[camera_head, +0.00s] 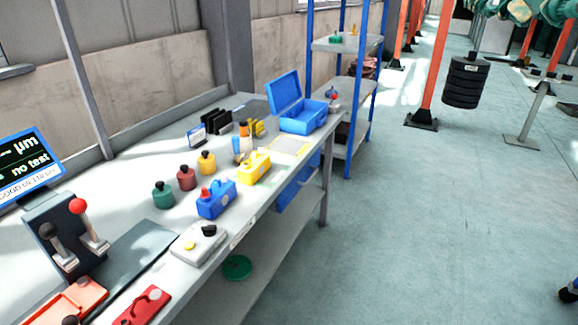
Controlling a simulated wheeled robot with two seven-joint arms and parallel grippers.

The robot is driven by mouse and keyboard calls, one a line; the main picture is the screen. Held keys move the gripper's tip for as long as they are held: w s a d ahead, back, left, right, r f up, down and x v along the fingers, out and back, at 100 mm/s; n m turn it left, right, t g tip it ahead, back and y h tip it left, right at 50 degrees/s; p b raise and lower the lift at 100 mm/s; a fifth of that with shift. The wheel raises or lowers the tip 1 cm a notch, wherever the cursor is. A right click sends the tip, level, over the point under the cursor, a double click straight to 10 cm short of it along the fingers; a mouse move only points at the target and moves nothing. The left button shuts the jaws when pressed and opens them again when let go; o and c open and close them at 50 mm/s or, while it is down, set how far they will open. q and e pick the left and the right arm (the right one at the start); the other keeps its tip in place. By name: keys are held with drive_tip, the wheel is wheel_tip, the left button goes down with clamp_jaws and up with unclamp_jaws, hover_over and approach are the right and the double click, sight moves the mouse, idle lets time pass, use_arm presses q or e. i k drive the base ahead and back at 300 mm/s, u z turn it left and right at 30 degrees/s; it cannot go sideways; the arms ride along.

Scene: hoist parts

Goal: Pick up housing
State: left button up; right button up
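No part in view is labelled as the housing, so I cannot tell which one it is. Several block-shaped parts stand on the workbench (128,208): a blue one with a red knob (217,202), a yellow one with a dark top (254,169), a light grey one with a black knob and yellow button (198,245), and a flat red one (144,306) at the near edge. Neither of my grippers can be made out in the head view.
Green (163,196), red (186,179) and yellow (207,164) weights stand mid-bench. An open blue case (301,118) is at the far end. A lever fixture (66,242) and display (30,165) stand left.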

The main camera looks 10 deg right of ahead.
sight(249, 172)
drive_tip(key=k, duration=1.3)
drive_tip(key=z, duration=0.55)
drive_tip(key=i, duration=2.1)
drive_tip(key=u, duration=0.9)
